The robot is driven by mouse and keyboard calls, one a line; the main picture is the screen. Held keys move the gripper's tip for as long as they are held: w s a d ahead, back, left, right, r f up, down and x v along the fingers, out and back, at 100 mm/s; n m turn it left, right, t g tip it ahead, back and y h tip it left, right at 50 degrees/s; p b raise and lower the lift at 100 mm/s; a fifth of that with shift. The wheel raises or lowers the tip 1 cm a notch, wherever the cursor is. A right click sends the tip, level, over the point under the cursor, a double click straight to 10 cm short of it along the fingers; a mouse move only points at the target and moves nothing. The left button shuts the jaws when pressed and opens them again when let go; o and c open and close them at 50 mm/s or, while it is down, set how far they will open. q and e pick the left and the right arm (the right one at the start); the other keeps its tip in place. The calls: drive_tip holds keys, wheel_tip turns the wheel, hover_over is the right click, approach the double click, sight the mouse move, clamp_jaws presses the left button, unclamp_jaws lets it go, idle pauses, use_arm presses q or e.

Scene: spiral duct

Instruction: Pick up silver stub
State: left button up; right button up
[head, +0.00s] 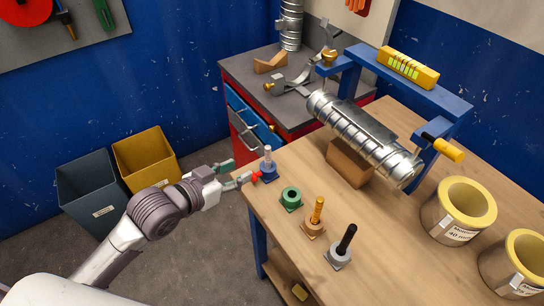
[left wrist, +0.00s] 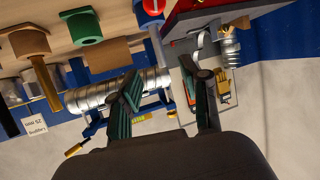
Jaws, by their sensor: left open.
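The silver stub (head: 267,154) stands upright in a small blue holder (head: 268,171) at the near-left corner of the wooden workbench. My left gripper (head: 240,171) is beside this holder, just off the bench edge. Its green-padded fingers are apart, with nothing between them. A red part (head: 256,176) shows between the lower fingertip and the holder. In the left wrist view, the open fingers (left wrist: 165,92) frame empty space. My right gripper is not in view.
A green holder (head: 291,198), a gold stub (head: 317,211) and a black stub (head: 346,240) stand along the bench edge. A spiral duct (head: 360,135) lies on a wooden block (head: 348,163) under a blue frame (head: 420,85). Two bins (head: 147,155) stand on the floor behind my arm.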

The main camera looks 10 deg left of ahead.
sight(266, 158)
use_arm(q)
drive_tip(key=p+x, duration=0.1)
drive_tip(key=x, duration=0.6)
drive_tip(key=shift+w, duration=0.15)
drive_tip(key=shift+w+d+f, duration=0.15)
drive_tip(key=shift+w+d, duration=0.2)
drive_tip(key=shift+w, duration=0.05)
drive_tip(key=p+x, duration=0.1)
drive_tip(key=x, duration=0.2)
drive_tip(key=shift+w+d+f+p, duration=0.1)
drive_tip(key=shift+w+d+p, duration=0.15)
drive_tip(key=shift+d+p, duration=0.1)
drive_tip(key=shift+w+d+f, duration=0.1)
drive_tip(key=shift+w+f, duration=0.15)
drive_tip(key=shift+w, duration=0.05)
drive_tip(key=shift+c, duration=0.2)
clamp_jaws()
